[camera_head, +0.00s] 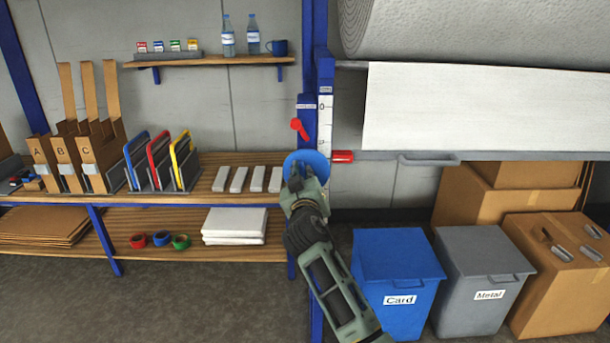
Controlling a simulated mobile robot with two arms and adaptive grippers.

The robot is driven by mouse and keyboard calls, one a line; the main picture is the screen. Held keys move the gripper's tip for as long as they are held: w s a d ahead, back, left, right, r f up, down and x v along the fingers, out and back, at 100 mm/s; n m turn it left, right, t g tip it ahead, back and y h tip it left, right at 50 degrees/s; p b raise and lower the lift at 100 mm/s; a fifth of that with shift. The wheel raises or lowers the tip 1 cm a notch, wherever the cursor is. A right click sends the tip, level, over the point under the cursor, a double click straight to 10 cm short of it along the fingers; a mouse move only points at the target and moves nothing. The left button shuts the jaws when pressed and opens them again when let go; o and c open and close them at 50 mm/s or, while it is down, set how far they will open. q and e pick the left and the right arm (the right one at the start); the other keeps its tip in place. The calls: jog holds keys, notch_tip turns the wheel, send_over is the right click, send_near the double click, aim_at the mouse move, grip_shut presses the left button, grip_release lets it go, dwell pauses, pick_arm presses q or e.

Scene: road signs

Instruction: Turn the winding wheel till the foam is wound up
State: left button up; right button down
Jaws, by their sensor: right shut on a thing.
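The blue winding wheel (311,159) sits on the blue post at the middle of the view. My right gripper (296,180) is at the wheel's lower left and is shut on it; the fingers hide just which part they hold. The white foam sheet (480,112) hangs below the big grey-white roll (470,28) at the upper right. Its lower edge is near the grey bar (510,155). My left gripper is out of view.
A red lever (299,128) and a white scale (325,120) are on the post above the wheel. A red knob (342,157) is close at its right. A wooden bench (215,205) stands left; a blue bin (400,260) and grey bin (480,265) stand right.

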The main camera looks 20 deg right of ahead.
dwell(0.3)
jog(key=c, duration=1.8)
grip_release()
jog(key=v, duration=1.2)
